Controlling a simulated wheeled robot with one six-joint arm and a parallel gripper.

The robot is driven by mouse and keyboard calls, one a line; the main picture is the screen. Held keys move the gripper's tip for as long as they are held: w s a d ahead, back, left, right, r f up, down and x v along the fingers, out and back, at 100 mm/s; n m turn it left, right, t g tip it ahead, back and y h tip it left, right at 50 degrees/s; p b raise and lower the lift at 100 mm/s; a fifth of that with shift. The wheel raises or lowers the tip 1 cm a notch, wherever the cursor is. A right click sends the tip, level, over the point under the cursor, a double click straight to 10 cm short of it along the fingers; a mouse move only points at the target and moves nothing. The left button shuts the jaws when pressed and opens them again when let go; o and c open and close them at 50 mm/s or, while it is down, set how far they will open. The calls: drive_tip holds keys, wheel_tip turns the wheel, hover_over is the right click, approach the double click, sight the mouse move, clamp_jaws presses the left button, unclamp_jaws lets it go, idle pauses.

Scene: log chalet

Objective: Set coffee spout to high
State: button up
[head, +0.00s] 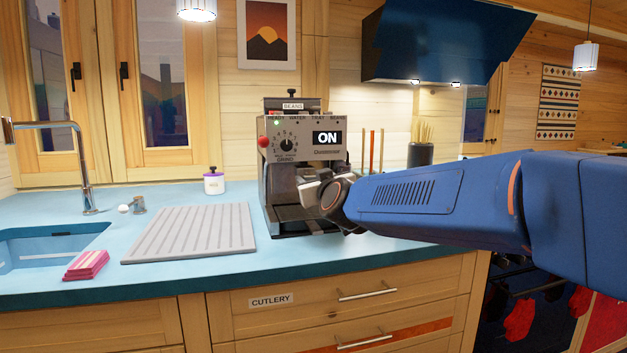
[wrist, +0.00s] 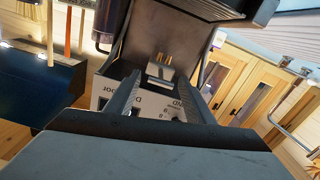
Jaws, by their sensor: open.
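The coffee machine (head: 279,178) stands on the blue counter, with a lit ON display (head: 327,138) and a grind dial (head: 287,146). My gripper (head: 306,188) is at its front, above the drip tray, and hides part of the outlet area. In the wrist view the gripper (wrist: 158,80) is open, its two fingers pointing toward the machine. A small pale block with two brass-coloured nozzles, seemingly the coffee spout (wrist: 161,69), shows between and beyond the fingertips. I cannot tell whether the fingers touch it, or its height setting.
A grey ridged drain mat (head: 190,232) lies left of the machine, near the sink (head: 50,243). A white jar (head: 214,184) and a folded pink cloth (head: 87,265) are also on the counter (head: 150,284). A dark pot of sticks (head: 420,154) stands behind my arm.

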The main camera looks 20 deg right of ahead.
drive_tip(key=shift+c, duration=0.5)
clamp_jaws()
drive_tip(key=shift+r, duration=1.35)
drive_tip(key=shift+o, duration=0.5)
unclamp_jaws()
drive_tip(key=shift+r, duration=0.1)
drive_tip(key=s, duration=1.7)
drive_tip(key=shift+s, duration=0.25)
